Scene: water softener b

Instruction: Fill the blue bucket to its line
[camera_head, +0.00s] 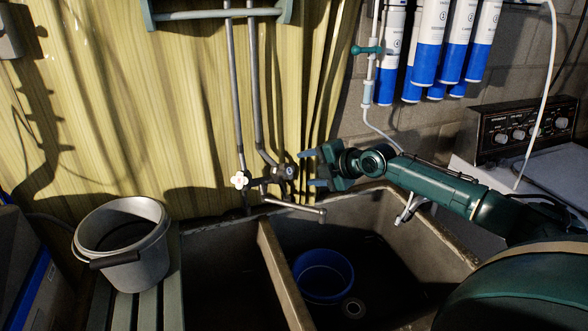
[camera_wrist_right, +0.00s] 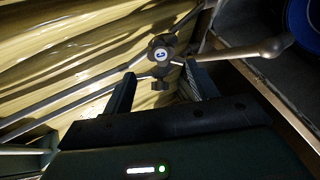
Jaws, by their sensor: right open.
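The blue bucket (camera_head: 323,270) stands in the right basin of the sink, below the tap. Its inside is dark; I cannot make out a line or water. Its edge shows in the wrist view (camera_wrist_right: 303,22). The tap has a white-handled valve (camera_head: 240,180) and a dark valve handle with a blue cap (camera_head: 287,172). Its spout (camera_head: 297,207) points right over the basin. My right gripper (camera_head: 309,168) is open beside the dark handle. In the wrist view the blue-capped handle (camera_wrist_right: 160,54) lies beyond and between the open fingertips (camera_wrist_right: 160,78). My left gripper is not in view.
A divider (camera_head: 283,275) splits the stone sink. A grey bucket (camera_head: 130,250) stands on slats at the left. Blue-and-white filter cartridges (camera_head: 432,45) hang at the upper right, near a teal-handled pipe valve (camera_head: 367,50). A control box (camera_head: 520,132) stands at the right.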

